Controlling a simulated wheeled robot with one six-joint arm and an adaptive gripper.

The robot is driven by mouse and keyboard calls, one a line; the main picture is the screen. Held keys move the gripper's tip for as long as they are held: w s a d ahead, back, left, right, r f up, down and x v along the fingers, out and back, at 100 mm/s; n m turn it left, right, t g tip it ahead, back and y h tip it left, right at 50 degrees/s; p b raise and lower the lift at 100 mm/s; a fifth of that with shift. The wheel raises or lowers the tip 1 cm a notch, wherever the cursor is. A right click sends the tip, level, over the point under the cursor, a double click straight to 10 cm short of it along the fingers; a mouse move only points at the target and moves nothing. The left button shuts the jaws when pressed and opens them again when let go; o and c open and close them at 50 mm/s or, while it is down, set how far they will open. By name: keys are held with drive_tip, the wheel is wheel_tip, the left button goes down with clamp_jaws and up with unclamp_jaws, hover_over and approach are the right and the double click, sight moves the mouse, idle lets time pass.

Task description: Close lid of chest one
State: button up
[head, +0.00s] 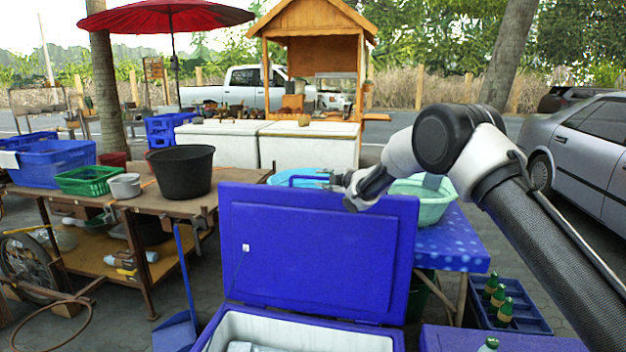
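A blue chest (300,335) with a white inside stands open at the bottom centre. Its blue lid (318,255) is raised about upright at the back, and its inner face is toward me. Some pale items lie inside the chest, mostly cut off by the frame edge. My gripper (325,180) is at the lid's top edge, right of its middle, with the fingers pointing left. I cannot tell whether it touches the lid or is behind it. The fingers are small here and their opening is unclear. I see nothing held.
A second blue surface (495,340) lies at the lower right, near a blue crate (535,325) with green bottles. A blue table (455,245) with a green basin (425,205) stands behind the lid. A wooden workbench (150,200) with a black bucket (182,173) is at left.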

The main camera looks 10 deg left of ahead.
sight(315, 178)
drive_tip(key=shift+w+a+f, duration=0.2)
drive_tip(key=shift+a, duration=0.2)
drive_tip(key=shift+x, duration=3.45)
clamp_jaws()
